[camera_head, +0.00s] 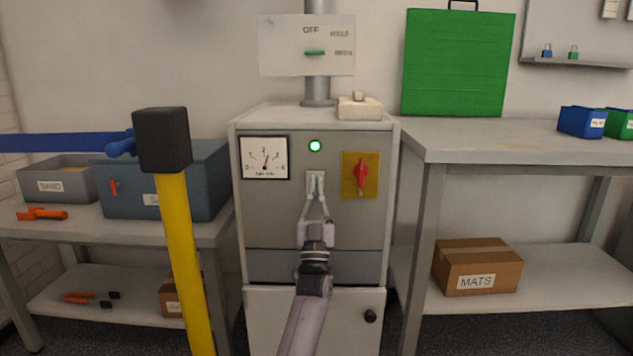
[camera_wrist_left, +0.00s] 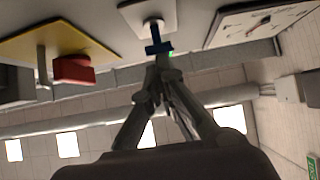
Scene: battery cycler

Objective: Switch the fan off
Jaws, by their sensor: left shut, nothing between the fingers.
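A grey cabinet (camera_head: 290,225) stands in the middle of the head view. On its front are a lit green lamp (camera_head: 315,146) and, below it, a pale switch plate (camera_head: 316,174). My left gripper (camera_head: 317,187) is shut and empty, its fingertips in front of this plate and covering part of it. In the wrist view the plate (camera_wrist_left: 148,16) carries a dark blue toggle (camera_wrist_left: 157,47), right at the tips of my left gripper (camera_wrist_left: 165,72). I cannot tell whether they touch. My right gripper is not in view.
A red rotary handle (camera_head: 361,174) on a yellow plate is right of the switch; a dial gauge (camera_head: 265,158) is left. Benches flank the cabinet. A sign (camera_head: 307,45) reads OFF and HALF.

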